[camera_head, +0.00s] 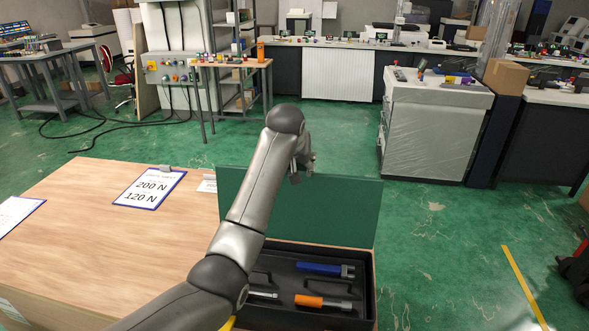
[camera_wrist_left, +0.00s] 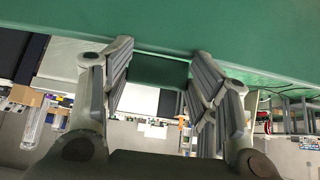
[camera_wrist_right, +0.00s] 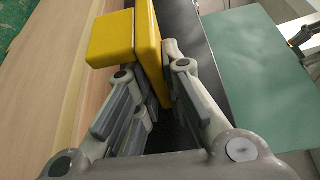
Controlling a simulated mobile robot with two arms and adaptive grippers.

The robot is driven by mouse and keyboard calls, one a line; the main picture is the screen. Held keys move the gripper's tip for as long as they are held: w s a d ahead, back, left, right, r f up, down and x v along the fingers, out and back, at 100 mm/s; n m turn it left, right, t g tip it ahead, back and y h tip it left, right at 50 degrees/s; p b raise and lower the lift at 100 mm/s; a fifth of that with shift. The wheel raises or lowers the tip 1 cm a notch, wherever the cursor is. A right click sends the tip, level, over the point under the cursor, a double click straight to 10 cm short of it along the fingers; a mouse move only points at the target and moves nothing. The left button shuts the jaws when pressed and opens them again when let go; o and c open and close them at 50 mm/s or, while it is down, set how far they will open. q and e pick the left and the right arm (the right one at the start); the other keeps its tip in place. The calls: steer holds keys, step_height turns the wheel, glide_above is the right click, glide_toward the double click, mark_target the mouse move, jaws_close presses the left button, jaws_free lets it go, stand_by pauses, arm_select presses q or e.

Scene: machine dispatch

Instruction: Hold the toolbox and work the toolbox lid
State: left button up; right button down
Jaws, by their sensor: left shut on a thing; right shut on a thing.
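The toolbox (camera_head: 366,290) stands at the front right corner of the wooden table, black inside. Its green lid (camera_head: 345,208) stands raised at the back, roughly upright; it also fills the top of the left wrist view (camera_wrist_left: 270,40). My left gripper (camera_head: 303,172) is at the lid's upper edge, its fingers (camera_wrist_left: 158,78) closed on a green tab of the lid. My left arm hides part of the lid and box. In the right wrist view, my right gripper (camera_wrist_right: 150,72) is shut on the yellow handle (camera_wrist_right: 112,40) at the toolbox's side. The right gripper is hidden in the head view.
A blue-handled tool (camera_head: 320,268) and an orange-handled tool (camera_head: 315,301) lie in the box. A clipboard reading 200 N and 120 N (camera_head: 150,188) lies on the wooden table (camera_head: 90,240). The green floor behind is clear up to a wrapped white cabinet (camera_head: 432,130).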

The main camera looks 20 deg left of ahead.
arm_select(q)
steer(key=shift+w+a+f, duration=0.35)
steer(key=shift+w+f, duration=0.2)
steer(key=shift+f, duration=0.05)
arm_select(e)
steer(key=shift+s+d+f, duration=0.1)
steer(key=shift+s+f, duration=0.2)
steer(key=shift+s, duration=0.1)
arm_select(q)
steer(key=o, duration=1.5)
steer(key=shift+w, duration=0.25)
steer(key=shift+c, duration=0.2)
arm_select(e)
steer(key=shift+w+f, duration=0.1)
steer(key=shift+f, duration=0.05)
arm_select(q)
steer(key=shift+r, duration=0.15)
steer(key=shift+s+d+r, duration=0.1)
steer(key=shift+s+r, duration=0.05)
steer(key=shift+r, duration=0.05)
steer(key=v, duration=1.1)
steer(key=shift+s+r, duration=0.15)
steer(key=shift+r, duration=0.05)
arm_select(e)
steer(key=shift+w, duration=0.15)
